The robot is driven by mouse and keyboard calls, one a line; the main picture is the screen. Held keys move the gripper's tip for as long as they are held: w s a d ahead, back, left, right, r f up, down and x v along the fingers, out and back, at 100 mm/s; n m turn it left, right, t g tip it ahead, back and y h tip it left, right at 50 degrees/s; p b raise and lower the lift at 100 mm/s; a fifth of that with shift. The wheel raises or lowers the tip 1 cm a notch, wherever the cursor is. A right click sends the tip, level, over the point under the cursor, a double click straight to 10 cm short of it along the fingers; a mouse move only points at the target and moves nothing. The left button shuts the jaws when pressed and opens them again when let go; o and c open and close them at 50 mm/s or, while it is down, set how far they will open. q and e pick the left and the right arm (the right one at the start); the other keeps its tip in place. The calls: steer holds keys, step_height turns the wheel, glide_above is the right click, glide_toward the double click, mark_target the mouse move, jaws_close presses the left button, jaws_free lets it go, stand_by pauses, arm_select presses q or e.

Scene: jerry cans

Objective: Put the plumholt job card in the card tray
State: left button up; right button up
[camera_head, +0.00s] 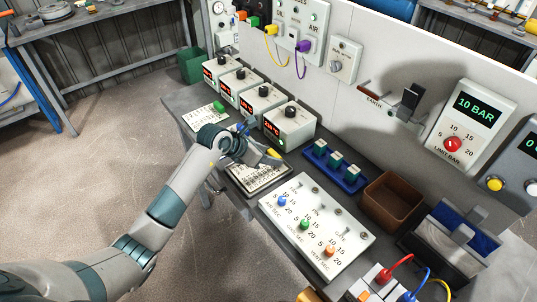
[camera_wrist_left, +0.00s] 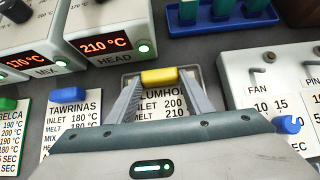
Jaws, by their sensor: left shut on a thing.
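The plumholt job card (camera_wrist_left: 172,105) is a white card with a yellow grip tab (camera_wrist_left: 160,77). My left gripper (camera_wrist_left: 160,82) is shut on that tab, with one finger on each side. In the head view the left gripper (camera_head: 266,156) is over the bench, with the yellow tab (camera_head: 274,153) at its tips and the printed card (camera_head: 254,176) below. A dark-rimmed card tray (camera_head: 262,192) frames the card there. I cannot tell whether the card rests in it or hovers just above. The fingers and palm hide much of the card. My right gripper is not in view.
A tawrinas card (camera_wrist_left: 72,108) and a green-tabbed card (camera_head: 205,116) lie to the left. Temperature boxes (camera_head: 290,122) stand behind. A valve panel (camera_head: 317,225) lies right of the tray, with a blue rack (camera_head: 338,172) and brown bin (camera_head: 390,202) beyond.

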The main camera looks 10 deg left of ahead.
arm_select(q)
steer(key=o, duration=1.1)
steer(key=shift+f, duration=0.1)
steer(key=shift+r, duration=0.25)
steer(key=shift+s+a+r, duration=0.1)
steer(key=shift+s+a, duration=0.05)
steer(key=b+v, duration=0.2)
steer(key=v, duration=0.9)
steer(key=shift+s+r+b, duration=0.15)
steer(key=shift+b, duration=0.2)
